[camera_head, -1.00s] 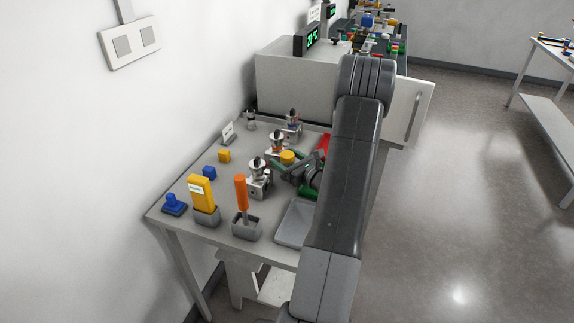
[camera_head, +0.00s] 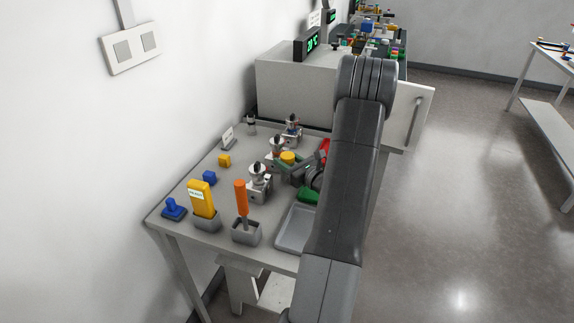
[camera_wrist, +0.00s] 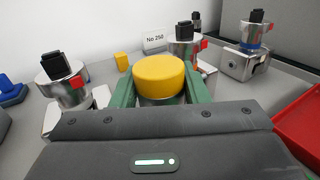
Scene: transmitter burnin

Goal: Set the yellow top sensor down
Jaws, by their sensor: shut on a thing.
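The yellow top sensor (camera_wrist: 160,76) sits between the green fingers of my gripper (camera_wrist: 160,92) in the wrist view, with a metal body partly showing under its yellow cap. My gripper is shut on it. In the head view the yellow cap (camera_head: 288,157) shows at my gripper (camera_head: 289,163), near the metal transmitters in the middle of the bench. Whether the sensor's underside touches the bench is hidden by my gripper.
Metal transmitters with black tops (camera_head: 257,182) (camera_head: 277,150) (camera_head: 292,128) stand close by on the bench. A grey tray (camera_head: 297,228) lies in front and a red bin (camera_wrist: 300,130) lies to the right. A "No 250" sign (camera_wrist: 154,42), a yellow block (camera_head: 224,160) and a blue block (camera_head: 209,178) stand left and behind.

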